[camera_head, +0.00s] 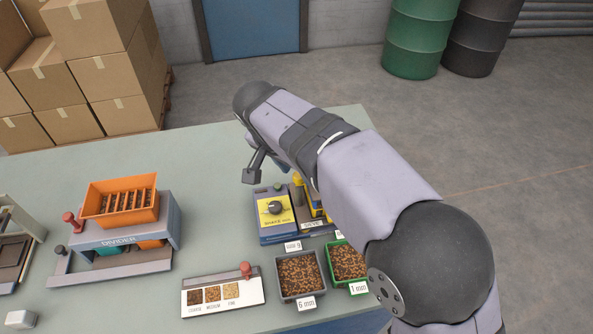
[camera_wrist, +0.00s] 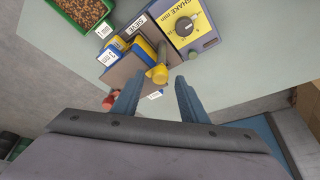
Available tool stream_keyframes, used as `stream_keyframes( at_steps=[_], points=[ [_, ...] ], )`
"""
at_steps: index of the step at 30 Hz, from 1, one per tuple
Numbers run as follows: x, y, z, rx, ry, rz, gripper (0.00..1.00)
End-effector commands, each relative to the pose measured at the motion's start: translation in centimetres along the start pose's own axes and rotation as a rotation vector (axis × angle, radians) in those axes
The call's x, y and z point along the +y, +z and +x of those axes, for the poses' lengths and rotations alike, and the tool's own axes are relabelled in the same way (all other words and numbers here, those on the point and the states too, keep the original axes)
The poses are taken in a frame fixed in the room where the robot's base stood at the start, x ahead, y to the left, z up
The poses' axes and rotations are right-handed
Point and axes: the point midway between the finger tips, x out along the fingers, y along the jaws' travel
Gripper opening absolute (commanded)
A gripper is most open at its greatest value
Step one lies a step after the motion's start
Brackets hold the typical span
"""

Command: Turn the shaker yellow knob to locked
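The shaker, a blue-grey box with a yellow "SHAKE min" panel (camera_head: 272,221) and a dark dial, stands on the table; its panel also shows in the wrist view (camera_wrist: 183,14). The yellow knob (camera_wrist: 158,74) is a short cylinder at the end of the sieve stack beside the panel; in the head view a yellow piece (camera_head: 297,183) shows there, partly behind my arm. My gripper (camera_wrist: 155,86) is open and empty. Its two blue-grey fingers point toward the knob, which appears between the tips. I cannot tell whether they touch it or how it is turned.
Trays of brown grains marked 6 mm (camera_head: 300,275) and 1 mm (camera_head: 347,262) stand in front of the shaker. A divider with an orange bin (camera_head: 120,203) and a sample card (camera_head: 223,296) are to the left. The table behind the shaker is clear.

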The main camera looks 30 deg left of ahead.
Motion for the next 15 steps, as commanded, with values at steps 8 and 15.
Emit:
stream_keyframes(
  at_steps=[8, 15],
  points=[
    [-0.1, 0.0, -3.8, 0.002, -0.005, -0.001, 0.39],
    [0.0, 0.0, -6.0, 0.000, -0.002, 0.000, 0.39]
  ],
)
